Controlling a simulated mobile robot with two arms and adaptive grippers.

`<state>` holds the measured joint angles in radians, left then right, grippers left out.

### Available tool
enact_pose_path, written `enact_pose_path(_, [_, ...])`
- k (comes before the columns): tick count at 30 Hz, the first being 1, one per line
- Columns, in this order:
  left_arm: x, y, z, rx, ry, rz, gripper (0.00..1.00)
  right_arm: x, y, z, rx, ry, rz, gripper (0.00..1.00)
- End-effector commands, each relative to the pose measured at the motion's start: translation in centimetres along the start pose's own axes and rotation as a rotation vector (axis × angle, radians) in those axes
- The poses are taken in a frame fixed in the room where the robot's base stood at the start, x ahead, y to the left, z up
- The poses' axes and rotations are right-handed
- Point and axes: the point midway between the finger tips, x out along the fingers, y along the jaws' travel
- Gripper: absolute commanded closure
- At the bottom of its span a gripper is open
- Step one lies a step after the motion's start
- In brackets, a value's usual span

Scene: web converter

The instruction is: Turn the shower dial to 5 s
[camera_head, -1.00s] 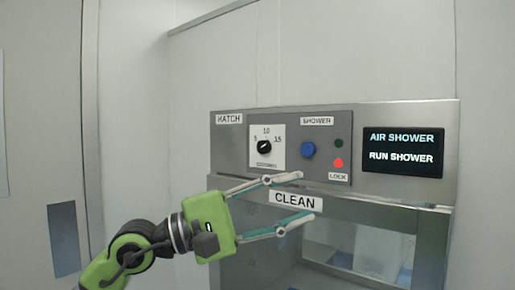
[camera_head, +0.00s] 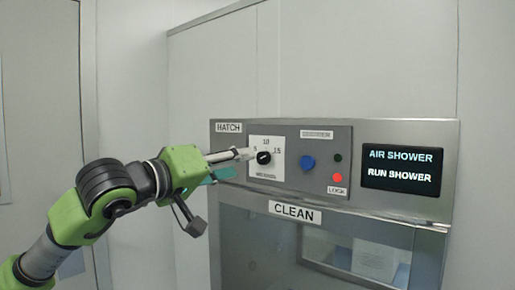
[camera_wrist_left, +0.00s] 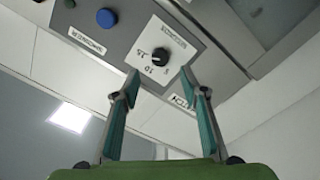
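The shower dial (camera_head: 264,157) is a black knob on a white plate marked 5, 10 and 15, on the grey control panel. It also shows in the left wrist view (camera_wrist_left: 160,54). I cannot tell surely which mark its pointer faces. My left gripper (camera_head: 246,155) is just left of the dial in the head view, its upper finger at the plate's left edge. In the left wrist view its two fingers (camera_wrist_left: 160,80) are spread apart with nothing between them, and the dial shows just beyond the gap. My right gripper is not in view.
A blue button (camera_head: 307,162) and a red lamp (camera_head: 337,178) labelled LOCK sit right of the dial. A black screen (camera_head: 403,168) reads AIR SHOWER, RUN SHOWER. Below is the hatch's CLEAN label (camera_head: 295,212) and window. The wall above is bare.

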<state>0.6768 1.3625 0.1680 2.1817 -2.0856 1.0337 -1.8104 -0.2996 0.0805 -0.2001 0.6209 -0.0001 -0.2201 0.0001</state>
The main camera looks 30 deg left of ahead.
Motion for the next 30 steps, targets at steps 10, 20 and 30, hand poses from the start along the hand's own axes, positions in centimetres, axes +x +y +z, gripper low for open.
enact_pose_path(10, [5.3, 0.4, -0.3, -0.005, -0.003, 0.003, 0.60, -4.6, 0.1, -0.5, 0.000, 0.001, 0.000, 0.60])
enact_pose_path(20, [7.9, 0.1, 0.0, -0.002, -0.002, 0.002, 0.60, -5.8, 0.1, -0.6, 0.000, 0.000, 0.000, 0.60])
enact_pose_path(30, [8.0, 0.0, 0.1, -0.001, -0.001, 0.001, 0.76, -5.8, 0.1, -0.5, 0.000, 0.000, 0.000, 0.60])
